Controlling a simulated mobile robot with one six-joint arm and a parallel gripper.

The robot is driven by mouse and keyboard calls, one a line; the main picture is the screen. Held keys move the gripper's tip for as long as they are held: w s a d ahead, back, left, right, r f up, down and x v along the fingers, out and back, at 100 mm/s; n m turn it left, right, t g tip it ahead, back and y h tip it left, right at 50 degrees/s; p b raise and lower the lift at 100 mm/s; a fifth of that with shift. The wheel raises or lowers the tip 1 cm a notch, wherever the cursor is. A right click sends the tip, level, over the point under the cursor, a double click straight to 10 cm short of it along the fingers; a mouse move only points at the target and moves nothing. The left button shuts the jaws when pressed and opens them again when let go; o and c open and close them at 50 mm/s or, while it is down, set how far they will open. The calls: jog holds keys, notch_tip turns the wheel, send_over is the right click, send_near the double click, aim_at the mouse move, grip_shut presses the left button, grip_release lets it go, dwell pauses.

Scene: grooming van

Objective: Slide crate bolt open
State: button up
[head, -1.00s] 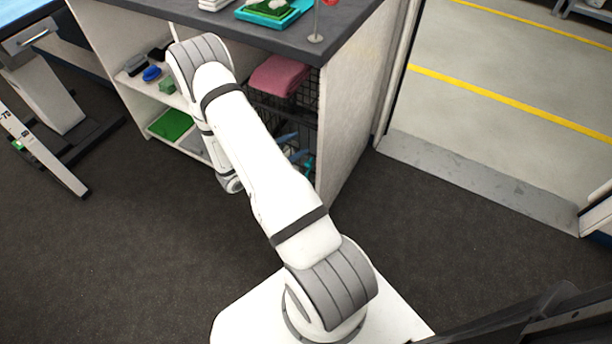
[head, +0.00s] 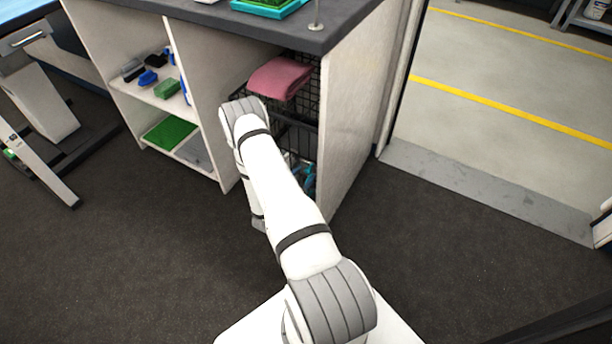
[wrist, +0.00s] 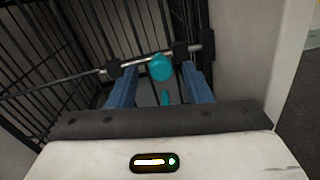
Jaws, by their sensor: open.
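In the wrist view, a grey metal bolt rod (wrist: 135,65) runs across the black wire crate (wrist: 95,40) through dark brackets. A round teal knob (wrist: 160,68) sits on the bolt. My gripper (wrist: 158,82) is open, with its two blue fingers reaching toward the bolt, one on each side of the knob. There is a visible gap between each finger and the knob; I cannot tell how far the fingertips are from the bolt in depth.
A folded pink towel (head: 281,77) lies on top of the crate. The cabinet's white side panel (head: 352,120) stands close to the right of the crate. Brushes (head: 148,78) lie on a shelf to the left. The dark floor (head: 430,250) is clear.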

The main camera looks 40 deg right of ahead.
jog(key=shift+w+d, duration=0.2)
jog(key=shift+d, duration=0.35)
jog(key=shift+c, duration=0.3)
grip_shut()
